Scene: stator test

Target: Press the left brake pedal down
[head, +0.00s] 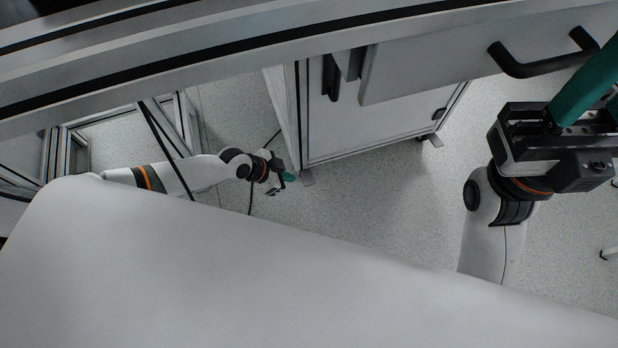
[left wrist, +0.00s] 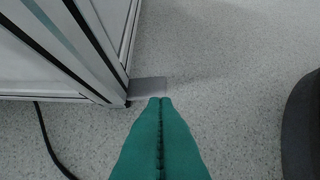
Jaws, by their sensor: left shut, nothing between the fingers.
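The left brake pedal is a small flat grey plate (head: 307,178) sticking out at the foot of the cabinet's near left corner. It also shows in the left wrist view (left wrist: 147,87). My left gripper (head: 290,177) is low beside it, its green fingers shut together and empty. In the left wrist view the fingertips (left wrist: 160,100) overlap the pedal's near edge. I cannot tell whether they touch it or hover above it. My right gripper (head: 588,85) is high at the right edge, far from the pedal. Its green fingers run out of the picture, so their gap is unclear.
A bench with a black handle (head: 540,62) overhangs above. A black cable (left wrist: 50,145) lies on the floor left of my left fingers. The speckled floor in front is clear.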

